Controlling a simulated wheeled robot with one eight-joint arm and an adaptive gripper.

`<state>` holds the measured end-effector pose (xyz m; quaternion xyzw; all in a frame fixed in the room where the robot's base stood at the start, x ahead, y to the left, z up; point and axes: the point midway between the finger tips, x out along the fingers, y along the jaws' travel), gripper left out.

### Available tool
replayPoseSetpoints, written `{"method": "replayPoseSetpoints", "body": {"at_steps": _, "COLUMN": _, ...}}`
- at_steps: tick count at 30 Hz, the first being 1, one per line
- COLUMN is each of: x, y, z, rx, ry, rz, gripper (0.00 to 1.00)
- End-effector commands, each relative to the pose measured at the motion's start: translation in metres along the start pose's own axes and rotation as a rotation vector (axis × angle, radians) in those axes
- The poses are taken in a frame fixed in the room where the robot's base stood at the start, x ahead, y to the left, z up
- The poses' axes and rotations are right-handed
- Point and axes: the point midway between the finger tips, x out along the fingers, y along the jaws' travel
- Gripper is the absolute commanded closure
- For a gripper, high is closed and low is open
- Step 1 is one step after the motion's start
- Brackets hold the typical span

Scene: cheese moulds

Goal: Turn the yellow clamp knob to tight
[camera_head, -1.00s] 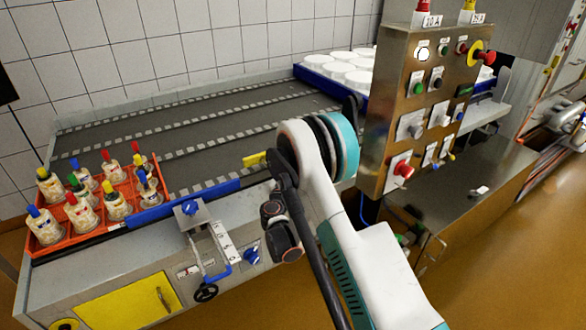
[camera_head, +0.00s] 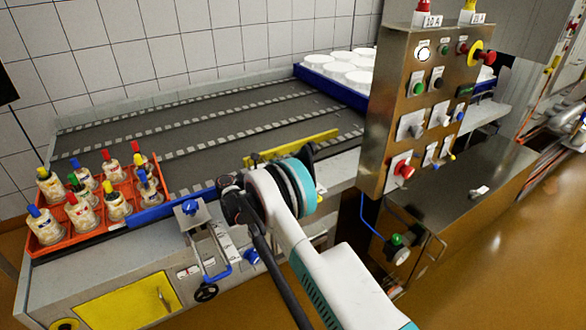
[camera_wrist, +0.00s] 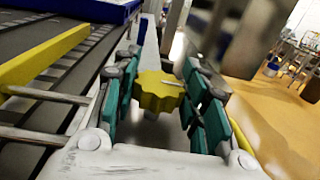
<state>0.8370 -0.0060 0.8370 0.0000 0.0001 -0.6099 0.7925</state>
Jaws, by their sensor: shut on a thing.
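The yellow clamp knob (camera_wrist: 157,91) has a lobed, star-like rim and a pale mark on top, in the middle of the wrist view. My gripper (camera_wrist: 163,97) is shut on it, with green finger pads on its left and right sides. The knob's stem and what it clamps are mostly hidden below it. In the head view, my own arm hides the gripper and nearly all of the knob.
A yellow bar (camera_head: 300,146) runs along the conveyor edge; it also shows in the wrist view (camera_wrist: 45,58). A steel control panel (camera_head: 398,85) stands to the right. An orange crate (camera_head: 70,240) of bottles is at the left. A blue knob (camera_head: 190,208) sits on the front bracket.

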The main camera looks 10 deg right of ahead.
Motion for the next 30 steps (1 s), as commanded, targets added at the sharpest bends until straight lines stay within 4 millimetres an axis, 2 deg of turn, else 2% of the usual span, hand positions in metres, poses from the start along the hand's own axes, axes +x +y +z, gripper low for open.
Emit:
{"method": "replayPoseSetpoints", "body": {"at_steps": 9, "x": 0.0003, "y": 0.0009, "z": 0.0004, "rx": 0.0, "ry": -0.001, "rz": -0.079, "gripper": 0.84}}
{"method": "replayPoseSetpoints", "body": {"at_steps": 22, "x": 0.0007, "y": 0.0007, "z": 0.0006, "rx": 0.0, "ry": -0.001, "rz": -0.087, "gripper": 0.84}}
{"method": "replayPoseSetpoints", "body": {"at_steps": 23, "x": 0.0007, "y": 0.0007, "z": 0.0006, "rx": 0.0, "ry": -0.001, "rz": -0.087, "gripper": 0.56}}
{"method": "replayPoseSetpoints", "body": {"at_steps": 25, "x": 0.0007, "y": 0.0007, "z": 0.0006, "rx": 0.0, "ry": -0.001, "rz": -0.087, "gripper": 0.4}}
{"method": "replayPoseSetpoints", "body": {"at_steps": 30, "x": 0.0006, "y": 0.0004, "z": 0.0003, "rx": 0.0, "ry": -0.001, "rz": -0.087, "gripper": 0.39}}
